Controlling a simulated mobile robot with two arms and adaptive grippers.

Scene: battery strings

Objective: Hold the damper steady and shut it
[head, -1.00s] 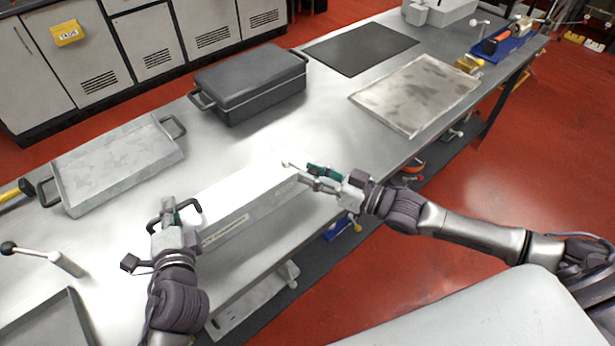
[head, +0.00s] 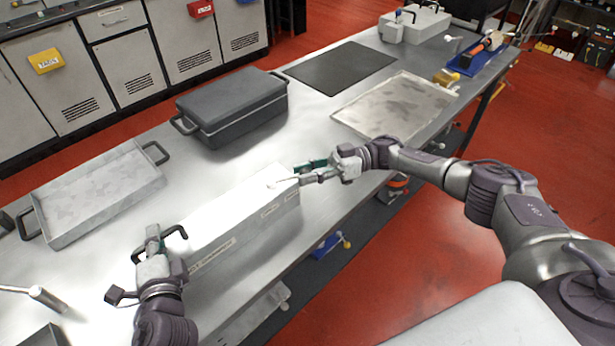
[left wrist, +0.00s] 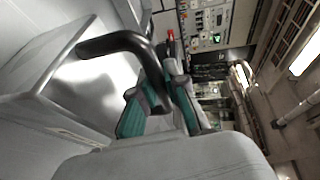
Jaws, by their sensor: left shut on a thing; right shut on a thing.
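The damper is a long pale box (head: 235,218) lying along the front part of the bench. My left gripper (head: 155,238) is shut on the black bar handle (head: 178,230) at its left end. In the left wrist view the handle (left wrist: 118,42) runs in between the teal finger pads (left wrist: 160,108). My right gripper (head: 308,170) is shut at the damper's right end, on what looks like a small pale lever (head: 278,183) at the top. The fingers hide most of the lever, so its exact angle is unclear.
A dark lidded case (head: 232,105) and a shallow grey tray (head: 98,190) stand behind the damper. A black mat (head: 340,67) and a stained metal sheet (head: 392,105) lie further right. A loose metal handle (head: 45,298) is at front left. Bench between damper and case is clear.

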